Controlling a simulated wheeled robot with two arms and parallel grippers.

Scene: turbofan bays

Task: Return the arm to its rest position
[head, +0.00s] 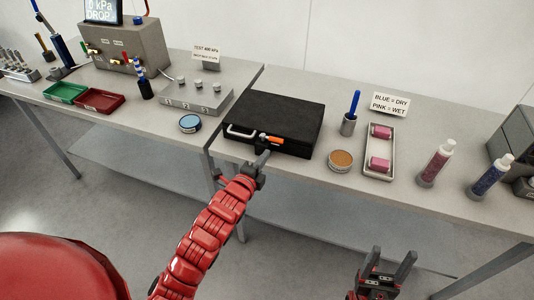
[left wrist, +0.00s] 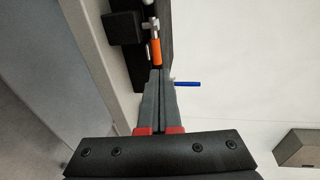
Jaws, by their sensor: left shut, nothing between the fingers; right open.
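My left arm is red and reaches up from the bottom to the front edge of the workbench. My left gripper (head: 262,158) is shut and empty, just in front of the black case (head: 285,112). In the left wrist view its closed fingers (left wrist: 158,98) point at an orange grip (left wrist: 156,52) on the case front; I cannot tell whether they touch it. The orange grip also shows in the head view (head: 273,140), beside a pale handle. My right gripper (head: 389,265) is open and empty, low at the bottom right, in front of the bench.
Near the case are a blue-lidded tin (head: 190,123), an orange-topped tin (head: 341,160), a cup with a blue tool (head: 348,124) and a tray with pink pieces (head: 379,152). Tubes (head: 436,162) stand to the right. The bench edge lies under my left gripper; floor space in front is open.

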